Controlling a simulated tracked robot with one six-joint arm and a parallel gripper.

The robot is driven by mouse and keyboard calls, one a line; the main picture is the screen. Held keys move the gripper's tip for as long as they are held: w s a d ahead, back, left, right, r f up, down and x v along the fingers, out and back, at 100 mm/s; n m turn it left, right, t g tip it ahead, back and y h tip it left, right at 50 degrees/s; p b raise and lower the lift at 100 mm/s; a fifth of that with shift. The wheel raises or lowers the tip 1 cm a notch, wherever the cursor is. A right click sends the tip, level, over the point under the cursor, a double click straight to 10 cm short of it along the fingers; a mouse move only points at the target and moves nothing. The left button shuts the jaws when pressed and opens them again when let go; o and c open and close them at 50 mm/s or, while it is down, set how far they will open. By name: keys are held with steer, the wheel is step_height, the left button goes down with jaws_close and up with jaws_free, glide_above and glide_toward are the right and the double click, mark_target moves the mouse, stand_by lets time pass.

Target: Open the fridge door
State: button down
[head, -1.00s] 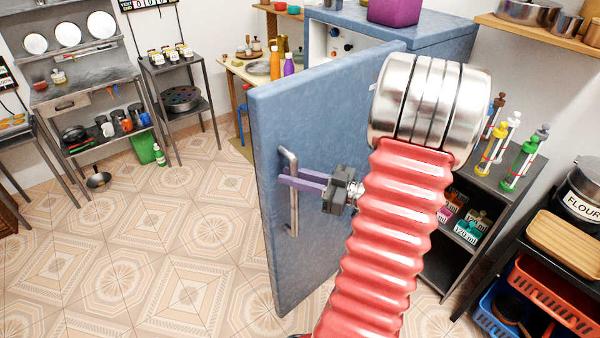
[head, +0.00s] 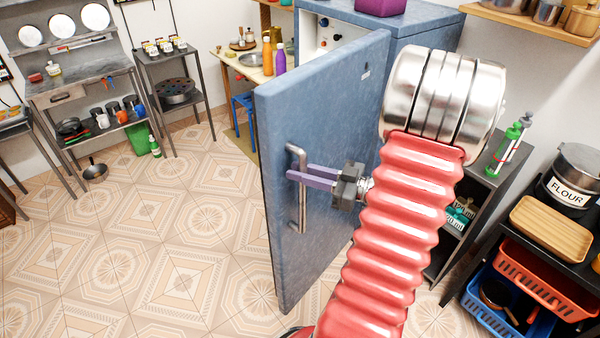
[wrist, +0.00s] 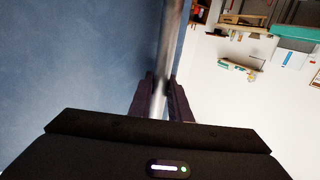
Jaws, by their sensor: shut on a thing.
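The blue fridge (head: 420,30) stands at the back with its door (head: 340,130) swung wide open toward me. Part of the inside shows beyond the door's far edge. The door's vertical metal handle (head: 300,200) is near its left edge. My gripper (head: 296,174) is shut on the handle, with its purple fingers around the bar at about its upper middle. In the wrist view the handle (wrist: 172,30) runs between the two fingers, with the blue door (wrist: 75,70) to the left. My red arm hides part of the door's right side.
Tiled floor (head: 190,230) is clear to the left of the door. A dark shelf unit (head: 480,190) with bottles stands at right, beside a rack with orange (head: 548,284) and blue baskets. A table (head: 245,65) with bottles and a blue stool stand behind the door. Metal shelves line the left wall.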

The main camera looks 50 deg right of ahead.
steer(key=c, duration=1.9)
jaws_free()
steer(key=v, duration=1.4)
steer(key=shift+f, duration=0.1)
steer(key=shift+w, duration=0.1)
